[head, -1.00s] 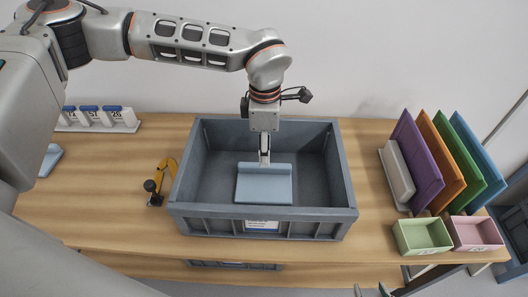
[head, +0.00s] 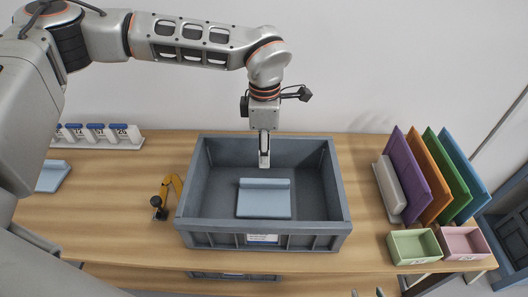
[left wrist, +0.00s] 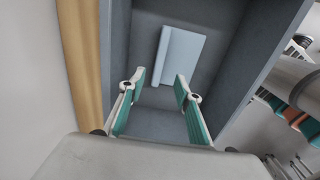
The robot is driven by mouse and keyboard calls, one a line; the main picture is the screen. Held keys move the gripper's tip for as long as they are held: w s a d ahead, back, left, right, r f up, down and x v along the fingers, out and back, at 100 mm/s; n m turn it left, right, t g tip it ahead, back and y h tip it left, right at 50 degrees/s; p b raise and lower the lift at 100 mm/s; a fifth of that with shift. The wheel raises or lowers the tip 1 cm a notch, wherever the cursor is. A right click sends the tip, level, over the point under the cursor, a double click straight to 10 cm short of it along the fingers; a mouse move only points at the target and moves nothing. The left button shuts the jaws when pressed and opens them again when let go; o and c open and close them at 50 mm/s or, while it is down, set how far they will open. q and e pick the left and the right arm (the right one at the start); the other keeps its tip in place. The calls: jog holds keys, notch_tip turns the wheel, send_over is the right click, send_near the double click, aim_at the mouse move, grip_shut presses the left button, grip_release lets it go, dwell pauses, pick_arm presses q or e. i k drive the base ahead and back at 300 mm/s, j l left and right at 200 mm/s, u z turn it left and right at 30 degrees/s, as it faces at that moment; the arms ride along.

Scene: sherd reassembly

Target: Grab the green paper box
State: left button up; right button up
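The light green paper box (head: 414,246) is small, open-topped and appears empty. It stands at the front right of the table, beside a pink box. My left gripper (head: 264,165) points down over the grey crate, far to the left of the green box. In the left wrist view its two teal-padded fingers (left wrist: 160,85) are apart with nothing between them. A light blue piece (head: 264,198) lies on the crate floor below it, apart from the fingers. My right gripper (head: 367,293) shows only two separated fingertips at the bottom edge. The green box is not in the left wrist view.
The grey crate (head: 262,240) fills the middle of the table. A pink box (head: 465,243) adjoins the green one. Upright purple, orange, green and blue panels (head: 436,172) stand behind. A small yellow-and-black device (head: 166,196) and numbered blocks (head: 98,133) are at left.

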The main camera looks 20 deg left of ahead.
aim_at(419, 246)
jog(key=k, duration=1)
